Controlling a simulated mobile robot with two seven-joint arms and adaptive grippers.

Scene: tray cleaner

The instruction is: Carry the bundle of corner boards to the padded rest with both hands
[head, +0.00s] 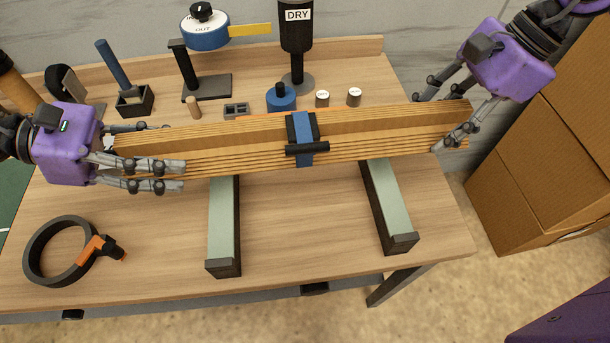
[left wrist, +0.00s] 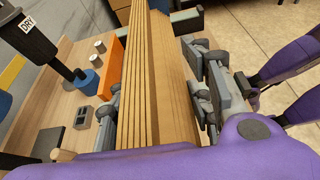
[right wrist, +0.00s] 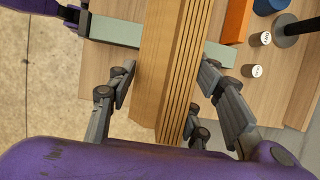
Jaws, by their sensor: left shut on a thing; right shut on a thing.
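The bundle of corner boards (head: 230,155) is a long stack of tan nested angle boards with a blue strap and black clasp at its middle. It spans the table nearly level, its right end slightly higher in the head view. My left gripper (head: 174,157) is shut on its left end, fingers on both sides. My right gripper (head: 428,124) is shut on its right end. The padded rest is two dark bars with pale green tops, a left bar (head: 224,220) and a right bar (head: 388,200). The bundle crosses over their far parts; I cannot tell whether it touches them.
A black ring with an orange handle (head: 45,268) lies at the front left. Behind the bundle stand a black DRY bottle (head: 297,45), a blue-topped stand (head: 205,85), small white-topped cylinders (head: 322,99) and an orange block (right wrist: 237,20). Cardboard boxes (head: 530,190) stand to the right.

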